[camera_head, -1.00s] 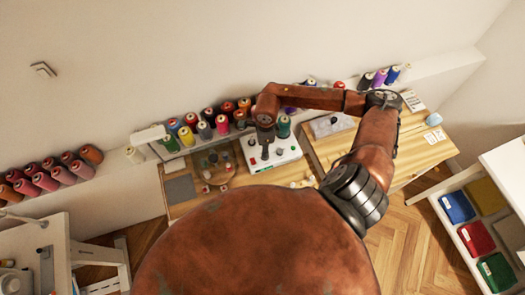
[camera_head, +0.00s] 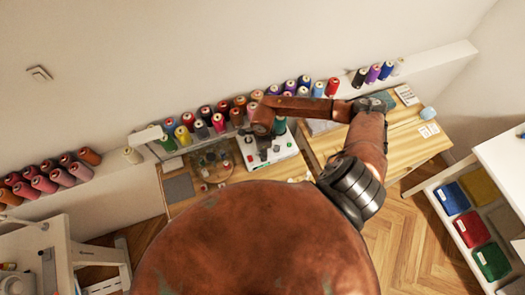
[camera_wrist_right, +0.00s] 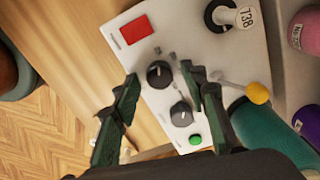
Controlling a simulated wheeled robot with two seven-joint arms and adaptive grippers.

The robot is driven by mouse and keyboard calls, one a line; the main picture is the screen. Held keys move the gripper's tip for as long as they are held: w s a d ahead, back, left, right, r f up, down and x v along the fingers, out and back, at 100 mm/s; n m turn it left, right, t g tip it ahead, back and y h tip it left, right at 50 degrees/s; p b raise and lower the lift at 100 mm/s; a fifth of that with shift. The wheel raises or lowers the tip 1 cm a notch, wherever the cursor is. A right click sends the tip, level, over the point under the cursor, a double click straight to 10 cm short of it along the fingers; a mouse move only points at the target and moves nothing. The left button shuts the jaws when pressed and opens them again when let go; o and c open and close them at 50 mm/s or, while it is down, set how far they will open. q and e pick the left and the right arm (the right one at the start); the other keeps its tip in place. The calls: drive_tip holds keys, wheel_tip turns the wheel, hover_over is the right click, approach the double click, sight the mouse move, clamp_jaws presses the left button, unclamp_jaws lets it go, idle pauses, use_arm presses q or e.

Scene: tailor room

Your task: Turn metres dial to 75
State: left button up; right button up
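The white control panel (camera_head: 284,157) stands on the wooden table against the wall. In the right wrist view the panel (camera_wrist_right: 160,38) carries two black round dials with pointer marks: one dial (camera_wrist_right: 159,74) between my fingers and another dial (camera_wrist_right: 181,113) closer to the gripper's base. Their labels are too small to read, so I cannot tell which is metres or its setting. My right gripper (camera_wrist_right: 158,93) is open above the panel, its fingers on either side of the dials, with no clear contact. It hides part of the panel in the head view (camera_head: 264,152). My left gripper is out of view.
The panel also has a red rectangle (camera_wrist_right: 137,30), a green button (camera_wrist_right: 195,140) and a yellow-knobbed lever (camera_wrist_right: 258,93). Thread spools (camera_head: 202,129) line the shelf behind.

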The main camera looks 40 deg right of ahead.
clamp_jaws()
drive_tip(key=shift+m, duration=0.3)
drive_tip(key=m+b, duration=0.1)
drive_tip(key=m, duration=0.1)
drive_tip(key=shift+m, duration=0.3)
drive_tip(key=m+b, duration=0.1)
drive_tip(key=m, duration=0.2)
drive_tip(key=shift+m, duration=0.3)
drive_tip(key=m+b, duration=0.1)
drive_tip(key=m, duration=0.4)
drive_tip(key=shift+a+m, duration=0.1)
drive_tip(key=shift+m, duration=0.2)
drive_tip(key=m, duration=0.5)
drive_tip(key=shift+r+m, duration=0.1)
drive_tip(key=shift+m, duration=0.2)
